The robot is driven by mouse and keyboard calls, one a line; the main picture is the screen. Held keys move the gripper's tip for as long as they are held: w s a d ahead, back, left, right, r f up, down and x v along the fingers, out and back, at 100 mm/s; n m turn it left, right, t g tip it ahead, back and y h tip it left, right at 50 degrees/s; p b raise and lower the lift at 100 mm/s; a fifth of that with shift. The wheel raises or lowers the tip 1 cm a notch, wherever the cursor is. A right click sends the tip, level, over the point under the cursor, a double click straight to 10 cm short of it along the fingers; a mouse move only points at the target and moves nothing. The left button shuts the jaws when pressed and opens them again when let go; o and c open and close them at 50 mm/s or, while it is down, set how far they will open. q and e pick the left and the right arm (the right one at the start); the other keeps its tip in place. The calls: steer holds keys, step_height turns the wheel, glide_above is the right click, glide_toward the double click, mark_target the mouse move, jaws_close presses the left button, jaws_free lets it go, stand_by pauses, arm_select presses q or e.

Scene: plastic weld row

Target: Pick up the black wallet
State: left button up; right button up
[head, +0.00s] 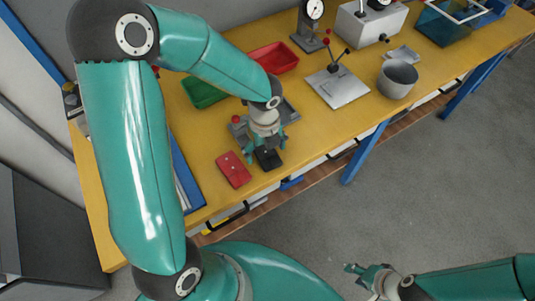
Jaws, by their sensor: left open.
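The black wallet (268,160) lies on the yellow workbench near its front edge, a small dark block with its far part hidden by my gripper. My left gripper (266,150) points down over it, open, one finger to the left of the wallet and one to its upper right. Whether the fingers touch the wallet cannot be told. My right gripper (358,277) hangs over the grey floor at the bottom, away from the bench; its finger opening is unclear.
A red block (233,170) lies just left of the wallet. A green bin (203,92) and a red bin (273,58) stand behind. A lever fixture (337,87) and a grey cup (397,79) are to the right. The bench (325,126) is bare between wallet and fixture.

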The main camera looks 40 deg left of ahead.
mark_target(265, 152)
arm_select(q)
steer(key=c, duration=1.2)
steer(key=shift+r, duration=0.1)
steer(key=shift+c, duration=0.2)
step_height(265, 152, up, 20)
steer(key=p, duration=0.1)
steer(key=shift+p, duration=0.3)
